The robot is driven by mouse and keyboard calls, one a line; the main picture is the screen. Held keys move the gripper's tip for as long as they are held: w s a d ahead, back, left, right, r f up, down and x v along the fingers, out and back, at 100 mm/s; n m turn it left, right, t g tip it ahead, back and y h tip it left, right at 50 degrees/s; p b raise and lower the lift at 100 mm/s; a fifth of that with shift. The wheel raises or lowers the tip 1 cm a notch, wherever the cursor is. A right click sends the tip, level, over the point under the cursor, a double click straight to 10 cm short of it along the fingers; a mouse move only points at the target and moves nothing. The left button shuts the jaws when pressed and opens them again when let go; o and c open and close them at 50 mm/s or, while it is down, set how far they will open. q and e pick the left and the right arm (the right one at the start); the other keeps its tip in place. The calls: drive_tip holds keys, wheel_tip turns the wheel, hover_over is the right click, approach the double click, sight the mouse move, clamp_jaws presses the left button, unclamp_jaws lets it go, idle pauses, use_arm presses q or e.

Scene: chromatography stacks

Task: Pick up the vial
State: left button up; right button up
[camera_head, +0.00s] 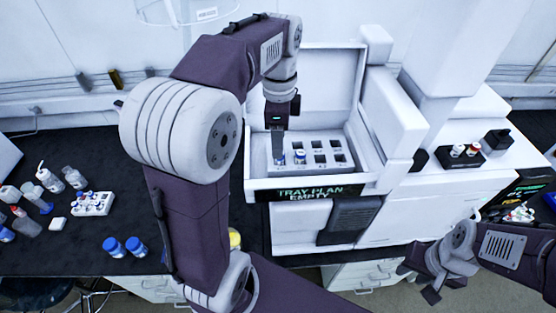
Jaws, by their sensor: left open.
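Two small vials with blue and white bands stand in the near-left slots of a white tray, one vial (300,157) just right of my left gripper, the other (281,159) right at its fingertips. My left gripper (279,150) points down into the tray from above. Its fingers partly hide the left vial, and I cannot tell whether they touch it. My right gripper (418,283) hangs low at the right, its fingers apart and empty, away from the tray.
The white tray (340,184) has several empty square slots and a front label reading "TRAY PLAN EMPTY". A black holder (470,160) with capped vials stands on the right. A white vial rack (94,212), bottles and two blue-capped jars (113,247) stand on the left black bench.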

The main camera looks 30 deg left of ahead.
sight(280, 161)
use_arm(q)
drive_tip(key=shift+s+f, duration=0.25)
drive_tip(key=w+f, duration=0.1)
drive_tip(key=w+f+p, duration=0.1)
drive_tip(key=w+f, duration=0.1)
drive_tip(key=shift+w+a+f, duration=0.1)
drive_tip(key=shift+a+f, duration=0.05)
drive_tip(key=shift+f, duration=0.15)
wheel_tip(280, 161, down, 2)
drive_tip(key=shift+f, duration=0.15)
drive_tip(key=shift+s, duration=0.8)
drive_tip(key=shift+w, duration=0.15)
drive_tip(key=c, duration=0.7)
drive_tip(key=shift+w, duration=0.35)
clamp_jaws()
use_arm(e)
drive_tip(key=shift+w+r, duration=0.25)
drive_tip(key=shift+w, duration=0.2)
drive_tip(key=shift+w+r, duration=0.2)
drive_tip(key=shift+w, duration=0.25)
